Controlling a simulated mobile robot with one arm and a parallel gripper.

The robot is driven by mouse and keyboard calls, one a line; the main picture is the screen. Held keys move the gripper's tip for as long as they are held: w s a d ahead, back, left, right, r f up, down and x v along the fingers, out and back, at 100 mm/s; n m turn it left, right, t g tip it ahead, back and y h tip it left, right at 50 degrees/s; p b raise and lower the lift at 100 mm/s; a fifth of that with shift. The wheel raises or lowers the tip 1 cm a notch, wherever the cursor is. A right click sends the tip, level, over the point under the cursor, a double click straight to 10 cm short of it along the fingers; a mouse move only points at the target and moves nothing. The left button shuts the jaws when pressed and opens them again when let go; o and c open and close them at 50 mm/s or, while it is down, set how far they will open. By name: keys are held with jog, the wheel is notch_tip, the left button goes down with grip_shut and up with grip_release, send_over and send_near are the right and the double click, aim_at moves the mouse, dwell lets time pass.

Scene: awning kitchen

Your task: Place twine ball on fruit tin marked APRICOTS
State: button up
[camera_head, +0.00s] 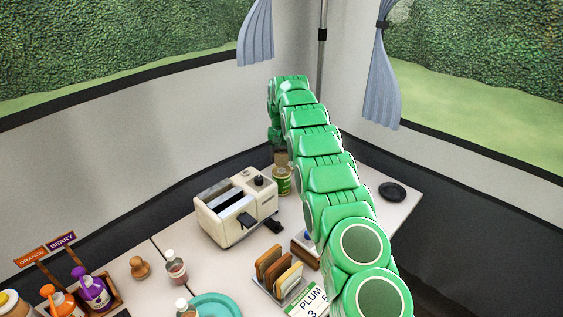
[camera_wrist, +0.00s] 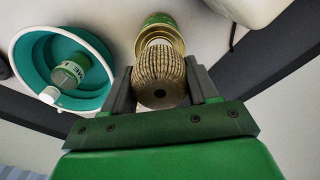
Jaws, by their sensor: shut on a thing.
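My gripper (camera_wrist: 162,84) is shut on the twine ball (camera_wrist: 160,78), a beige corded ball with a dark hole facing the wrist camera. Just beyond the ball in the wrist view is a gold-rimmed tin with a green label (camera_wrist: 158,20). The ball overlaps the tin's rim in the picture; I cannot tell whether they touch. In the head view this tin (camera_head: 282,183) stands right of the toaster, below the end of my arm. The arm hides much of the gripper there. The tin's lettering is not readable, so I cannot confirm APRICOTS.
A cream toaster (camera_head: 236,207) stands close left of the tin. A teal bowl with a white rim (camera_wrist: 20,62) holds a green-labelled container (camera_wrist: 70,72) in the wrist view. A toast rack (camera_head: 276,272), a PLUM card (camera_head: 308,301) and a black disc (camera_head: 392,191) are also on the table.

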aim_at(282, 161)
jog(key=shift+f, duration=1.55)
jog(key=shift+f, duration=0.1)
jog(key=o, duration=1)
jog(key=shift+o, duration=0.2)
